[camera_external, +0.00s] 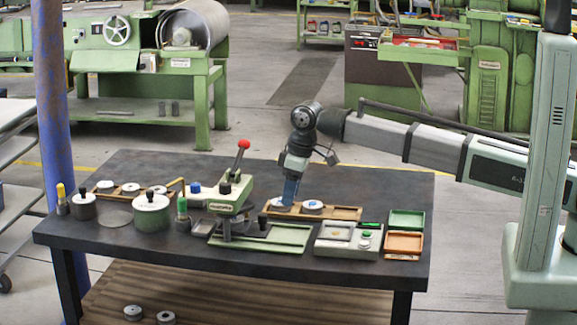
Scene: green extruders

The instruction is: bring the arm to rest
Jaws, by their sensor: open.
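My arm reaches in from the right over the dark workbench (330,172). My gripper (290,200) points down with its blue fingers low at the wooden tray (340,213) in the middle of the bench. The fingers are beside or just above a round white piece (280,206) at the tray's left end; I cannot tell whether they touch it. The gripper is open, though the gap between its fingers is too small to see. A second white piece with a blue mark (312,205) sits in the tray to the right.
A green press (232,195) with a red-knobbed lever stands close left of my gripper. A grey device (348,240), a green tray (406,220) and an orange tray (403,243) are at the right. Pots and bottles crowd the left. The bench's back right is clear.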

